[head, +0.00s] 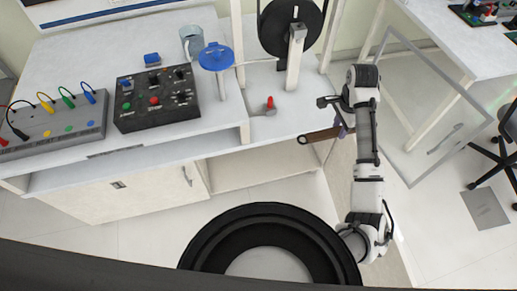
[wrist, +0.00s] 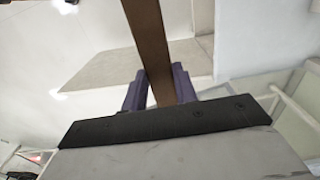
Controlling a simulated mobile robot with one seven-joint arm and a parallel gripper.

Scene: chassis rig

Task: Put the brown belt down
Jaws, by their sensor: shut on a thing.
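The brown belt (head: 320,135) is a flat dark-brown strip with a round end at its left. My gripper (head: 342,130) is shut on it near its right end, beside the front right corner of the white bench. In the wrist view the belt (wrist: 149,45) runs up and away from between the two purple fingers of my gripper (wrist: 159,88). The belt looks held in the air in front of the bench. The far end of the belt is cut off in the wrist view.
The white bench (head: 75,50) carries a black control box (head: 157,98), a grey box with cables (head: 55,125), a mug (head: 191,42), a blue-topped post (head: 217,62), a black wheel (head: 290,25) and a small red-knobbed part (head: 269,106). A glass panel (head: 425,110) stands right of my arm.

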